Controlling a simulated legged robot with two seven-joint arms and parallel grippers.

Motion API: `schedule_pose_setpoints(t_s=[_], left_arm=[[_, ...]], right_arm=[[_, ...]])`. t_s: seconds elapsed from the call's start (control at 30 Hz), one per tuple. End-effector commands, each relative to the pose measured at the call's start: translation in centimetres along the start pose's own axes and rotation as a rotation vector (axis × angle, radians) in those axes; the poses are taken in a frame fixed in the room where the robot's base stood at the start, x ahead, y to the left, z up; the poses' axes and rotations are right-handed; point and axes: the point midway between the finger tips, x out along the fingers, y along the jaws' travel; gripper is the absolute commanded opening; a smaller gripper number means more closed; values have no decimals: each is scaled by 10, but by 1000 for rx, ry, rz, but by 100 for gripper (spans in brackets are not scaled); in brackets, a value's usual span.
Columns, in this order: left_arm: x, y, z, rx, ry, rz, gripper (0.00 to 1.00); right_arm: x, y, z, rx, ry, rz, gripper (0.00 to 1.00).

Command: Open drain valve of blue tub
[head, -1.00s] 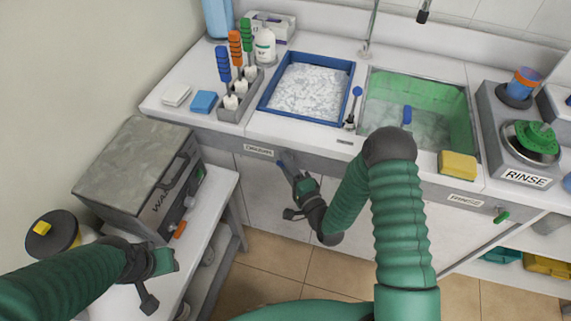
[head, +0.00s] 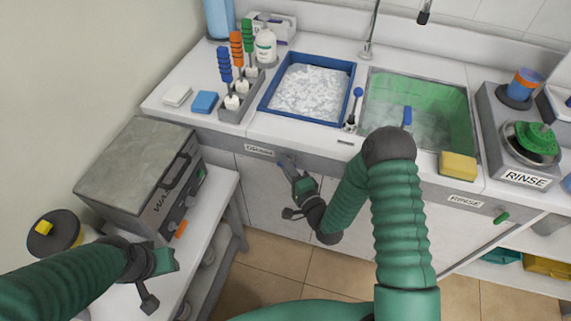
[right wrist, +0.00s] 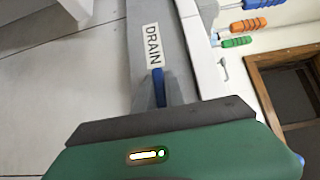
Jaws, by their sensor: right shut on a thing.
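The blue tub (head: 265,101) is set in the counter and holds white, foamy-looking contents. Its DRAIN label (head: 259,150) is on the grey front panel below, and also shows in the right wrist view (right wrist: 152,47). The blue drain valve handle (right wrist: 158,82) lies just beside the label, partly hidden by my gripper. My right gripper (head: 287,166) is at the panel, shut on the handle. My left gripper (head: 168,261) hangs empty at lower left, away from the valve; its jaw opening is unclear.
A green rinse sink (head: 460,115) with a yellow sponge (head: 457,165) is to the right. A green-handled valve (head: 502,216) is on the panel under it. A grey machine (head: 140,180) stands on a side table at left. Bottles and tool holders stand behind.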

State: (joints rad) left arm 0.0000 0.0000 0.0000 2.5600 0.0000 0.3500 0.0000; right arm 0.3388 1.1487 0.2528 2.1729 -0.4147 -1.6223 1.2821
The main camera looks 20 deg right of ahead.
Motion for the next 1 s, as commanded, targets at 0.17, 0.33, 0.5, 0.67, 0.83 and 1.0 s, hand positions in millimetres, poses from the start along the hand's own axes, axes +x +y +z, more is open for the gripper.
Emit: schedule_pose_setpoints(t_s=[0.17,0.33,0.5,0.67,0.83,1.0], left_arm=[[-12,0,-3,0,0,0,36],[-30,0,-7,0,0,0,36],[-51,0,-12,0,0,0,36],[-69,0,-16,0,0,0,36],[-86,0,-20,0,0,0,36],[-102,0,-24,0,0,0,36]], right_arm=[[-2,-1,-3,-44,7,51,0],[-2,-3,-4,-121,8,130,0],[-2,-5,-4,-225,8,236,0],[-2,-4,-4,-333,6,343,0],[-2,-4,-3,-448,3,456,0],[-2,-4,-2,-562,2,569,0]])
